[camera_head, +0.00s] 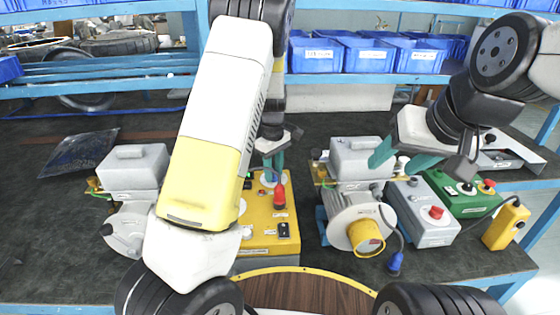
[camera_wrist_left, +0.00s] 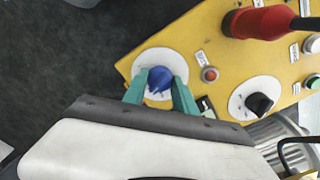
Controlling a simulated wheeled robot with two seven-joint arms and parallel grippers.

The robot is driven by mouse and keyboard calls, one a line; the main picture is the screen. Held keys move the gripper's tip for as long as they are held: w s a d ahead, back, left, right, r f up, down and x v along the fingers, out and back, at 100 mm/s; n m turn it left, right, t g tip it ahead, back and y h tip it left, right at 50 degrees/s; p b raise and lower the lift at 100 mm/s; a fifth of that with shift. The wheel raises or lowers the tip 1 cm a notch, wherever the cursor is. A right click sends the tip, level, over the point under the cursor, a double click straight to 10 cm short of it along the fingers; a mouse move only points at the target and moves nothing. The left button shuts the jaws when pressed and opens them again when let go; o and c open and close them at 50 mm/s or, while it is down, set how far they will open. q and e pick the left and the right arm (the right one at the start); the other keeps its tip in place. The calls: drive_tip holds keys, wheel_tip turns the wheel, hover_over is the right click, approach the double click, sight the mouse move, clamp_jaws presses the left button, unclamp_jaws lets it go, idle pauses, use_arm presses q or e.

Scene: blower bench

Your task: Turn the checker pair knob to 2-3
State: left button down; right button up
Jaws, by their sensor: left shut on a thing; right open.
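The yellow checker box (camera_head: 256,244) stands on the bench, partly hidden behind my left arm in the head view. In the left wrist view, a blue knob (camera_wrist_left: 160,78) sits on a round white dial on the yellow panel (camera_wrist_left: 213,43). My left gripper (camera_wrist_left: 160,88) is shut on the blue knob, one teal finger on each side. Dial marks are too small to read. A black knob (camera_wrist_left: 259,103) on another white dial is to the right. My right gripper (camera_head: 402,158) is open, above the bench near a grey housing.
A red handle (camera_wrist_left: 262,22) stands up from the panel near the left gripper. A blower with a yellow outlet (camera_head: 366,236), a grey box with a red button (camera_head: 422,222) and a green box (camera_head: 470,203) stand right. A grey blower unit (camera_head: 133,168) stands left.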

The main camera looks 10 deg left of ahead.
sight(274, 171)
use_arm(q)
drive_tip(key=m, duration=0.6)
idle(0.3)
drive_tip(key=shift+m, duration=0.4)
drive_tip(key=c, duration=1)
unclamp_jaws()
drive_tip(key=shift+r, duration=3.9)
drive_tip(key=shift+r, duration=0.1)
